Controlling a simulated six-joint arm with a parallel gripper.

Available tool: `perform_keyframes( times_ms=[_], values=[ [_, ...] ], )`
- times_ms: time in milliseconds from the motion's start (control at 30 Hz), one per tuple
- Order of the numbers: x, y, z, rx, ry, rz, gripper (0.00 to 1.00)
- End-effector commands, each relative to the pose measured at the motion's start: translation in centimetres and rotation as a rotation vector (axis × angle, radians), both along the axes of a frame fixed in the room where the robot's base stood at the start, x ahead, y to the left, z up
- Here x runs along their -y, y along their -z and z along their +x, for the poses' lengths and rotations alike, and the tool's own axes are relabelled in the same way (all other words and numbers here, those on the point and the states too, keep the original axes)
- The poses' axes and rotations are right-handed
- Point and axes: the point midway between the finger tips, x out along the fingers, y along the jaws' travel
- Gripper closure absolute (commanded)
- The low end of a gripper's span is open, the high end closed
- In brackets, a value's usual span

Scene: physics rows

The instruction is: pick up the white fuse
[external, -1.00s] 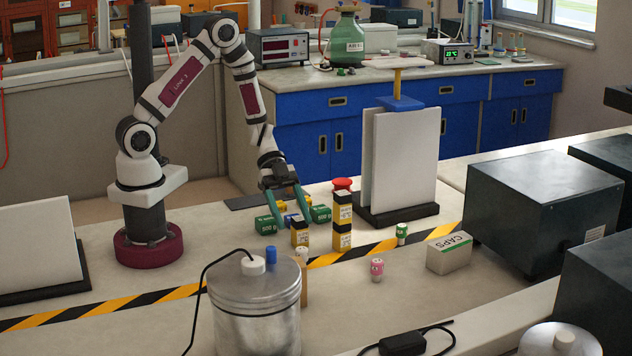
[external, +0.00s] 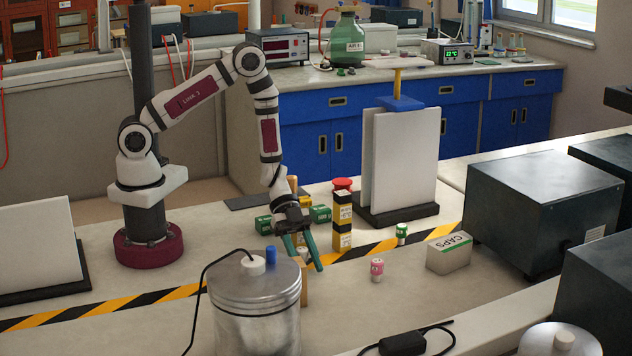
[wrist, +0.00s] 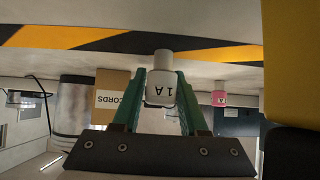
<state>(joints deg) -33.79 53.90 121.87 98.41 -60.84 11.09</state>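The white fuse (wrist: 160,88), marked "1 A", appears upside down between the two green fingers of my gripper (wrist: 160,82) in the wrist view. In the external view my gripper (external: 306,267) points down with its fingers spread apart.
A brown box (wrist: 113,92) marked "RECORDS" is close by. A metal canister (external: 254,315) stands in front. A tall yellow-black block (external: 342,222), a pink fuse (external: 376,270) and a green fuse (external: 402,233) stand to the right. Green blocks (external: 320,213) lie behind.

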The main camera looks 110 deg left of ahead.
Motion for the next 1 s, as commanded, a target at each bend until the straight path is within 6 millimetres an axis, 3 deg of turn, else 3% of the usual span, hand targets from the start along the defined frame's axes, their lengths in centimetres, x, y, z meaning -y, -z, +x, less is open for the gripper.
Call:
perform_keyframes(
  times_ms=[33, 200, 533, 667, 767, 1000],
  values=[
    [0.0, 0.0, 0.0, 0.0, 0.0, 0.0, 0.69],
    [0.0, 0.0, 0.0, 0.0, 0.0, 0.0, 0.99],
    [0.0, -0.1, 0.0, 0.0, 0.0, 0.0, 1.0],
    [-0.1, -1.1, 0.1, 0.003, 0.0, 0.001, 1.0],
    [-0.1, -3.3, 0.1, 0.005, 0.0, 0.004, 1.0],
    [-0.1, -14.4, 0.1, 0.012, 0.003, 0.009, 1.0]
  ],
)
